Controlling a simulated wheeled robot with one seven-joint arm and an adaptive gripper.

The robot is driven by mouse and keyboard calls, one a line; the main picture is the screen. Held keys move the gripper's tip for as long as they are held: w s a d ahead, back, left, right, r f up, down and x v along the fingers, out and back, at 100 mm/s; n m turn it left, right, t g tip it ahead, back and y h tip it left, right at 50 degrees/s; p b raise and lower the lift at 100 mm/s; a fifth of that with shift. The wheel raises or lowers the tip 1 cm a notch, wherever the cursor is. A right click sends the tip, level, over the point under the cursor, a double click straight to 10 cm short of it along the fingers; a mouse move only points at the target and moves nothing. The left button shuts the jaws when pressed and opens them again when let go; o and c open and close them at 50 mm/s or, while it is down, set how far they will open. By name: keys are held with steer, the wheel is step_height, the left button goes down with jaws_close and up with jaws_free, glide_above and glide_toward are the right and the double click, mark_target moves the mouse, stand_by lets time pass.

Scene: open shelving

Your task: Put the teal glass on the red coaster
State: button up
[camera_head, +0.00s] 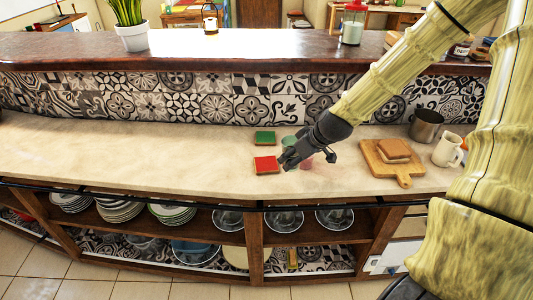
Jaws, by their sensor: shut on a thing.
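The red coaster (266,165) lies flat on the counter, with nothing on it. The teal glass (289,143) shows as a pale greenish shape just behind my gripper, to the right of the coasters. My gripper (287,160) reaches in from the upper right, low over the counter, just right of the red coaster. It is shut on what seems to be the teal glass; the fingers hide most of it, and I cannot tell whether its base touches the counter.
A green coaster (264,138) lies behind the red one. A pinkish glass (306,163) stands close by my gripper, partly hidden. The counter's left is clear.

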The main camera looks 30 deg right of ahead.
mark_target(283, 139)
steer(key=w+a, duration=0.1)
steer(key=w, duration=0.2)
steer(key=w+a+p, duration=0.1)
steer(key=w, duration=0.2)
steer(key=w+a+p, duration=0.1)
steer(key=w, duration=0.3)
steer(key=shift+a+f, duration=0.1)
steer(key=shift+f, duration=0.3)
steer(key=shift+f+p, duration=0.75)
steer(key=shift+f, duration=1.05)
steer(key=shift+a, duration=0.1)
steer(key=shift+f, duration=0.15)
steer(key=o, duration=1.6)
steer(key=shift+r, duration=0.25)
steer(key=shift+s+r, duration=0.35)
steer(key=shift+r, duration=0.2)
steer(key=shift+b+v, duration=0.85)
steer(key=shift+v, duration=4.4)
